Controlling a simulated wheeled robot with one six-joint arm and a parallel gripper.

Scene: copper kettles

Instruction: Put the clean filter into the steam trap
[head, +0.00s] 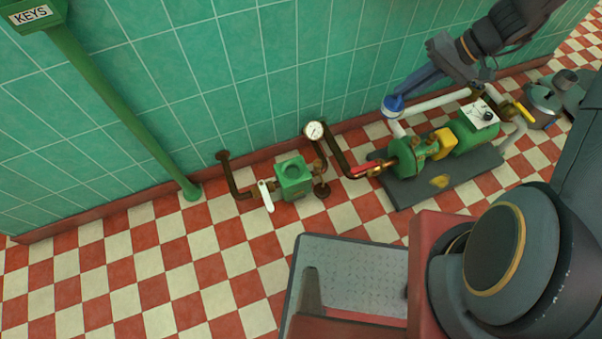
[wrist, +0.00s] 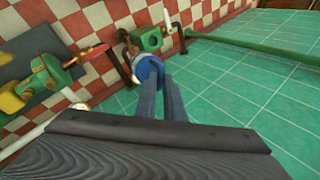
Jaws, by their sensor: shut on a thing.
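My gripper (head: 408,92) is shut on a small blue round piece (head: 393,105), which I take to be the clean filter. It is held up at the fingertips, in front of the pipes by the wall. In the wrist view the blue filter (wrist: 150,70) sits between the two long fingertips (wrist: 160,80). The steam trap is a green box (head: 293,178) with a round dark opening in its top, on the pipe line near the wall. It also shows in the wrist view (wrist: 149,38), just beyond the filter. The filter is apart from it, to its right in the head view.
A white-handled valve (head: 265,195) stands left of the trap. A pressure gauge (head: 314,130) and dark pipes rise at its right. A green pump (head: 408,157) with a red lever sits on a dark plate (head: 450,180). A green post (head: 120,100) stands left. The checkered floor is clear in front.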

